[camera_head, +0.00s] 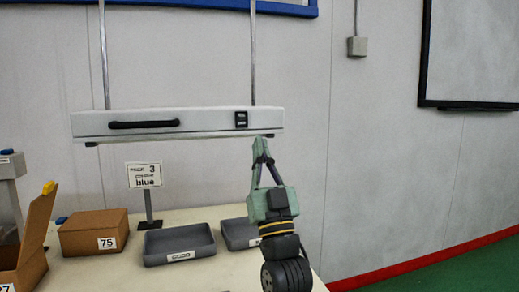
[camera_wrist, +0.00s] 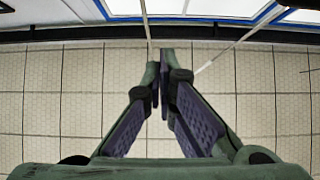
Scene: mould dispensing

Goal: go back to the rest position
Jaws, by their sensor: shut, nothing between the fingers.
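My gripper (camera_head: 262,147) is raised above the right end of the table (camera_head: 205,274), fingers pointing up. Its green fingers are shut with nothing between them. In the wrist view, the two fingers of my gripper (camera_wrist: 160,66) come together in the upper middle, with a pale tiled surface behind them. Part of the dark grey tray at the right is hidden behind my gripper.
A white hanging lamp bar (camera_head: 200,123) is close to my fingertips. On the table are a grey tray (camera_head: 179,245), a second grey tray (camera_head: 236,234), a cardboard box (camera_head: 93,232) marked 75, and a sign (camera_head: 144,175) reading "blue". The space to the right is clear.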

